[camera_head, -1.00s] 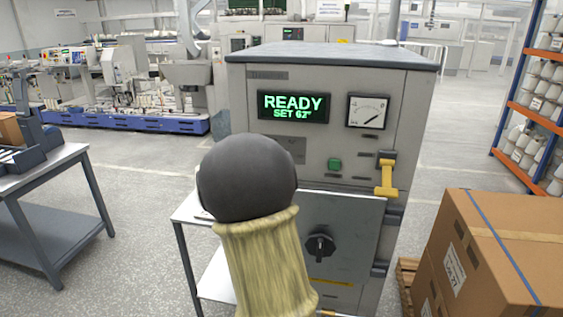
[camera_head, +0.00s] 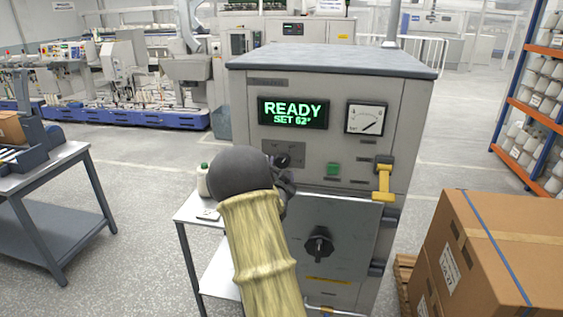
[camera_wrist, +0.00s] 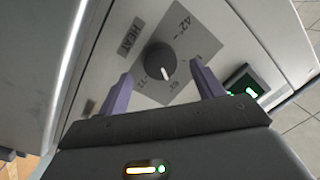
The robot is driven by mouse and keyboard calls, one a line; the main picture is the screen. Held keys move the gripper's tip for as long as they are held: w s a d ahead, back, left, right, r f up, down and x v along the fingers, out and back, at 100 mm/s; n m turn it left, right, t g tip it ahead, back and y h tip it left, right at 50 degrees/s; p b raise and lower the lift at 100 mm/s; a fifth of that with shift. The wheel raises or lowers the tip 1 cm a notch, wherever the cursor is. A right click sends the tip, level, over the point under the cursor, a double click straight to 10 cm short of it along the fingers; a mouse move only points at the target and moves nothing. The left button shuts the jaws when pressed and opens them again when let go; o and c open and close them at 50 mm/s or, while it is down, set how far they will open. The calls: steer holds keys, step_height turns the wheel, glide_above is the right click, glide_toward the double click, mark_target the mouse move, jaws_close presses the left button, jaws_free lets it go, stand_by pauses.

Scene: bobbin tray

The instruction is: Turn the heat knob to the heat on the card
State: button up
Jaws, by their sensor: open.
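The dark round heat knob (camera_wrist: 160,62) sits on a grey scale plate (camera_wrist: 183,45) beside a HEAT label (camera_wrist: 131,36) in the wrist view. Its white pointer line faces the lower edge of that picture. My gripper (camera_wrist: 164,88) is open, with its two purple fingers on either side of the knob; I cannot tell whether they touch it. In the head view the machine display (camera_head: 293,112) reads READY, SET 62°. My arm partly hides the scale plate (camera_head: 270,150) there. A small white card-like item (camera_head: 208,214) lies on the side table; its writing is unreadable.
A green button (camera_head: 333,169) and a yellow-handled latch (camera_head: 384,180) are right of the knob. Below is a door with a black handwheel (camera_head: 319,245). A white bottle (camera_head: 203,180) stands on the side table. Cardboard boxes (camera_head: 500,255) stand at the right.

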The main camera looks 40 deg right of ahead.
mark_target(282, 164)
steer(key=shift+p+x, duration=0.4)
steer(key=shift+x, duration=1.35)
steer(key=c, duration=1)
